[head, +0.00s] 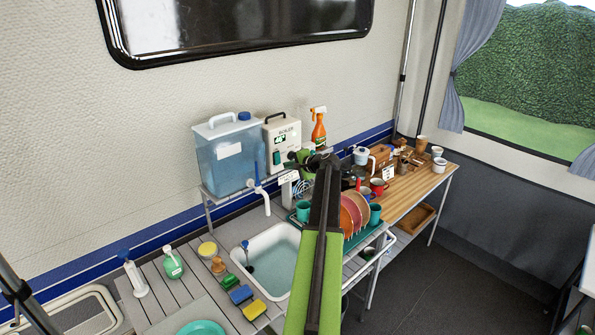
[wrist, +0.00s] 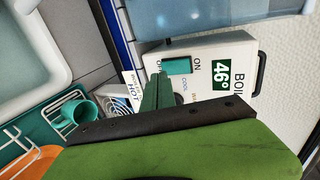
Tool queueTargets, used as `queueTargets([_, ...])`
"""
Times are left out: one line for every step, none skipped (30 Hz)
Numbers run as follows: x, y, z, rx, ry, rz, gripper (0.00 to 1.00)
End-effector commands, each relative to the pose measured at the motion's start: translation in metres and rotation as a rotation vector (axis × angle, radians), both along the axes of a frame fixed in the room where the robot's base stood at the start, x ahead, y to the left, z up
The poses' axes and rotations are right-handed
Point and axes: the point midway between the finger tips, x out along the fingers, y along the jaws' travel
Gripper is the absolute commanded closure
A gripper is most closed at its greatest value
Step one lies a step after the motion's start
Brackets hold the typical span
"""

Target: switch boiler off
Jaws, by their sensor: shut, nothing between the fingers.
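The boiler (head: 283,127) is a white box with a dark top handle, standing beside the blue water tank. In the wrist view the boiler (wrist: 205,48) appears turned on its side, with a green display reading 46°. Its teal switch (wrist: 177,66) sits between the ON label and a partly covered OFF label. My gripper (head: 291,157) is in front of the boiler's lower right face. In the wrist view my gripper (wrist: 160,77) is shut and empty, its tips close to the OFF end of the switch. I cannot tell whether they touch it.
The blue water tank (head: 228,158) with a tap stands left of the boiler, and an orange spray bottle (head: 318,129) right of it. A sink (head: 270,262) and a rack of plates (head: 354,212) lie below. Cups and a wooden counter (head: 425,180) are at right.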

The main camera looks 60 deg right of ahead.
Motion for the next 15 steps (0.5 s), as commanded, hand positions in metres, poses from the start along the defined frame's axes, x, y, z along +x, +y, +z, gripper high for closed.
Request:
queueTargets([0.01, -0.005, -0.003, 0.0, 0.0, 0.001, 1.0])
queueTargets([0.015, -0.006, -0.003, 0.0, 0.0, 0.001, 1.0])
queueTargets([0.021, -0.008, -0.004, 0.0, -0.001, 0.001, 1.0])
queueTargets([0.024, -0.009, -0.004, 0.0, -0.001, 0.0, 1.0])
queueTargets([0.027, -0.01, -0.004, 0.001, -0.001, 0.0, 1.0])
queueTargets([0.03, -0.011, -0.005, 0.001, -0.001, 0.0, 1.0])
queueTargets([0.032, -0.012, -0.005, 0.001, -0.001, 0.0, 1.0])
queueTargets([0.034, -0.012, -0.005, 0.001, -0.001, 0.0, 1.0])
queueTargets([0.036, -0.013, -0.005, 0.001, -0.001, 0.0, 1.0])
queueTargets([0.036, -0.013, -0.005, 0.0, -0.001, -0.001, 1.0])
queueTargets([0.037, -0.013, -0.005, 0.0, 0.0, -0.001, 1.0])
queueTargets([0.037, -0.013, -0.005, 0.0, 0.0, -0.001, 1.0])
queueTargets([0.037, -0.013, -0.005, 0.0, 0.0, -0.001, 1.0])
queueTargets([0.037, -0.013, -0.005, 0.0, 0.0, -0.001, 1.0])
queueTargets([0.037, -0.013, -0.005, 0.0, 0.0, -0.001, 1.0])
